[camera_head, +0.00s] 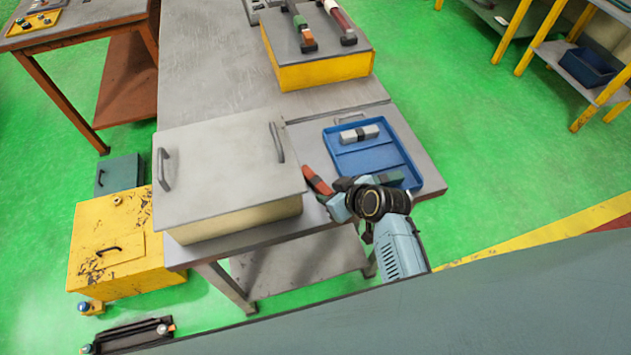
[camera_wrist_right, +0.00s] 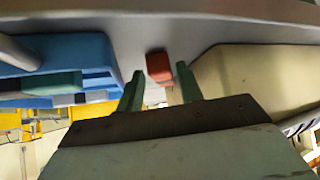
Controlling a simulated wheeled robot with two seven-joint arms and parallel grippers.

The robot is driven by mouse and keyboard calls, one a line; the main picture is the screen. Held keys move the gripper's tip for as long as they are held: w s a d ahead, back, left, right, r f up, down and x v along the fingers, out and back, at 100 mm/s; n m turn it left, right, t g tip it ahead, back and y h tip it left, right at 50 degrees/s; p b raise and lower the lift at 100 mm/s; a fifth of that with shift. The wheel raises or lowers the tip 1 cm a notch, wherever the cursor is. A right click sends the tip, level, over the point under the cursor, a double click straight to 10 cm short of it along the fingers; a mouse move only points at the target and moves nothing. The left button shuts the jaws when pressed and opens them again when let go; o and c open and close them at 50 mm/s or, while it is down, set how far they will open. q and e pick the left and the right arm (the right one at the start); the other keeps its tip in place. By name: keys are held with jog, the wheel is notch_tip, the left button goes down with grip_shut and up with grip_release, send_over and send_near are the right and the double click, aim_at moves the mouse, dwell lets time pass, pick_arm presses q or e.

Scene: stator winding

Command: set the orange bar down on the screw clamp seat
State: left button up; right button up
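The orange bar (camera_head: 317,181) is at the tips of my right gripper (camera_head: 334,197), above the table beside the beige box. In the right wrist view the orange bar (camera_wrist_right: 159,67) shows end-on between the two fingers (camera_wrist_right: 160,85), with very little space at its sides. The right gripper looks shut on it, though the contact itself is hard to see. I cannot make out with certainty which object is the screw clamp seat. My left gripper is not in view.
A beige box with two handles (camera_head: 225,165) stands left of the bar. A blue tray (camera_head: 380,158) with a white-and-dark block (camera_head: 359,133) is to the right. A yellow box with a grey top (camera_head: 325,72) carries two coloured bars farther back. Clear tabletop lies at the back left.

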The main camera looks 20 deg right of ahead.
jog(key=shift+w+a+f, duration=0.15)
jog(key=shift+w+f, duration=0.2)
jog(key=shift+f, duration=0.1)
jog(key=shift+c, duration=0.5)
grip_shut()
